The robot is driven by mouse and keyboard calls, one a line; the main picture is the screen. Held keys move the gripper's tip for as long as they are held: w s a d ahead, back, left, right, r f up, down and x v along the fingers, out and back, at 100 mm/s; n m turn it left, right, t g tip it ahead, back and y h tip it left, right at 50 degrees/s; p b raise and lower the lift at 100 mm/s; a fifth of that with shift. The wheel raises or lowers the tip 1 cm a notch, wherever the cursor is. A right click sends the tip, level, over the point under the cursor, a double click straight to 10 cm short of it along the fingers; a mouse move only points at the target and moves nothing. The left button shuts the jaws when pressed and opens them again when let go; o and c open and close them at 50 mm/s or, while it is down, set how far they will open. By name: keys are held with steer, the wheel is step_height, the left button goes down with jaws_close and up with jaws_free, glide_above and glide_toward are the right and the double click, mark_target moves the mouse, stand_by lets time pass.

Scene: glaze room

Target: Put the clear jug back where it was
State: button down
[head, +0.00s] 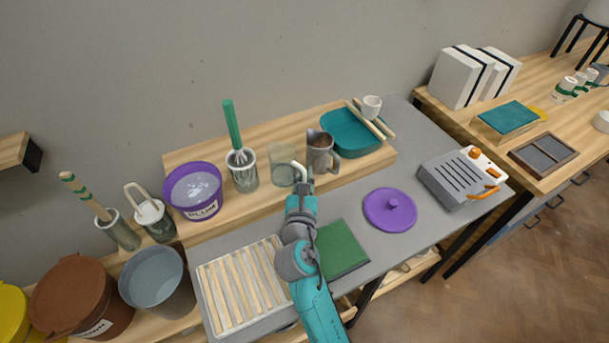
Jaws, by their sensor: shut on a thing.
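The clear jug (282,171) is a see-through vessel with a pale bent handle on its right side. It appears upright at the raised wooden shelf, between the whisk pot and a grey metal jug. My gripper (307,181) is at the jug's right side, shut at its pale handle. The fingertips are small and partly hidden by my arm. I cannot tell whether the jug's base touches the shelf or is slightly above it. The grey metal jug (321,151) stands just behind and right of my gripper, very close to it.
A glass pot with a green-handled whisk (243,172) and a purple bucket (193,189) stand left on the shelf (221,219). A teal basin (350,136) is right. A slatted rack (240,284), green mat (341,249) and purple lid (390,210) lie on the grey tabletop.

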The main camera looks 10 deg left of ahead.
steer(key=c, duration=1.2)
jaws_free()
steer(key=shift+r, duration=0.15)
steer(key=s, duration=1.2)
steer(key=shift+d, duration=0.4)
